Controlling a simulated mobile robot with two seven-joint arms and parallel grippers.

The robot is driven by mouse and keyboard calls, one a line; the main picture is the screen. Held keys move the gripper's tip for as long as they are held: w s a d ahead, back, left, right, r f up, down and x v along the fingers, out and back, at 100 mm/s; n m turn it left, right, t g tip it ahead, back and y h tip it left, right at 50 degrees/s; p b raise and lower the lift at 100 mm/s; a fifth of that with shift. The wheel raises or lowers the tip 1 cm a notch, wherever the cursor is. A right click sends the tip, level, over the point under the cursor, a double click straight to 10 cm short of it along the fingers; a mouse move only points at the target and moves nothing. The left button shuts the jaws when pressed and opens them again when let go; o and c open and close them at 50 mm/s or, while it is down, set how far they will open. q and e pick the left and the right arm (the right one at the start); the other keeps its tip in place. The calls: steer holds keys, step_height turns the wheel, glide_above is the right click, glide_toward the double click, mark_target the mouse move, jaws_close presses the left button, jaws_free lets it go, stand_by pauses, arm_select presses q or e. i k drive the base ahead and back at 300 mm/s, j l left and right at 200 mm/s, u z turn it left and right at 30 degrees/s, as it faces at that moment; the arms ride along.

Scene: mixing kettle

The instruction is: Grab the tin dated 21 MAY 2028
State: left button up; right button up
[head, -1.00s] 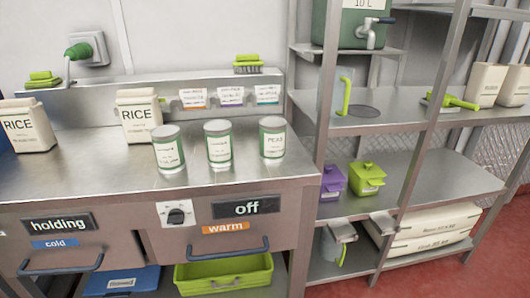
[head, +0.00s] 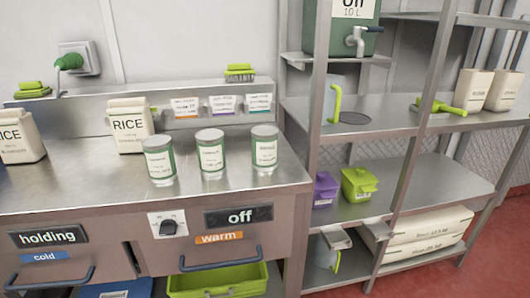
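Three white tins with green bands and silvery lids stand upright in a row on the steel counter (head: 90,185): a left tin (head: 160,162), a middle tin (head: 211,156) and a right tin (head: 264,151). They stand apart from each other near the counter's right front. Their label print is too small to read, so I cannot tell which one is dated 21 MAY 2028. Neither of my grippers is in view.
Two rice bags, one (head: 130,126) behind the left tin and one (head: 20,138) at far left, stand on the counter. A steel shelf upright (head: 312,130) rises right of the tins. Purple (head: 325,190) and green (head: 358,184) tubs sit on a shelf.

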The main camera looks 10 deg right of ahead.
mark_target(264, 138)
steer(key=i+l+z, duration=0.1)
steer(key=z, duration=0.25)
steer(key=i+z, duration=0.2)
steer(key=z, duration=0.15)
steer(key=i+z, duration=0.2)
steer(key=z, duration=0.15)
